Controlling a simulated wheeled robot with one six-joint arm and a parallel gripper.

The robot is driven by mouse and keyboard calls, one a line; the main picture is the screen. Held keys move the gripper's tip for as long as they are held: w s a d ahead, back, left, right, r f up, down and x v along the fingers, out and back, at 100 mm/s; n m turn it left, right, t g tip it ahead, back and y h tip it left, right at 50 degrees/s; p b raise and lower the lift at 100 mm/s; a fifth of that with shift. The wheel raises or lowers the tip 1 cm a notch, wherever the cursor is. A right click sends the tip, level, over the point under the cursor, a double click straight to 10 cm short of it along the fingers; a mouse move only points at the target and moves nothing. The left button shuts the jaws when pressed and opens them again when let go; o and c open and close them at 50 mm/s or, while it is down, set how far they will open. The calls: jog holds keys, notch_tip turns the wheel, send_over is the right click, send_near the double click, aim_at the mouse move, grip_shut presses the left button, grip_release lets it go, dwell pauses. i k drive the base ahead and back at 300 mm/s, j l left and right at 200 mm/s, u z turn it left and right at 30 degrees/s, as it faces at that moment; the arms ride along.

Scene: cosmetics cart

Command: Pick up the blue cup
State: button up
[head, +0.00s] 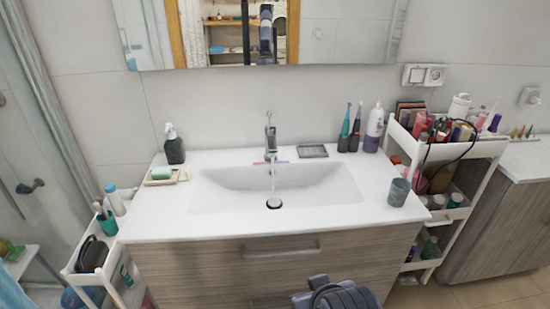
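A small grey-blue cup (399,192) stands upright on the right end of the white sink counter (385,213), near its front right corner. It is the only cup of that colour that I make out, and nothing covers it. Dark grey parts of my arm show at the bottom edge of the head view, in front of the drawers and below and left of the cup. They are well apart from the cup. I cannot make out my fingertips there or whether they are open or shut.
A crowded white cart (455,150) is close on the right. The counter around the cup is clear.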

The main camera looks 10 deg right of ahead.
aim_at(398, 193)
jog(key=j+z, duration=0.1)
jog(key=z, duration=1.15)
jog(key=i+j+z, duration=0.15)
jog(key=i+z, duration=0.25)
jog(key=i+j+z, duration=0.15)
jog(key=z, duration=0.2)
jog(key=j, duration=0.1)
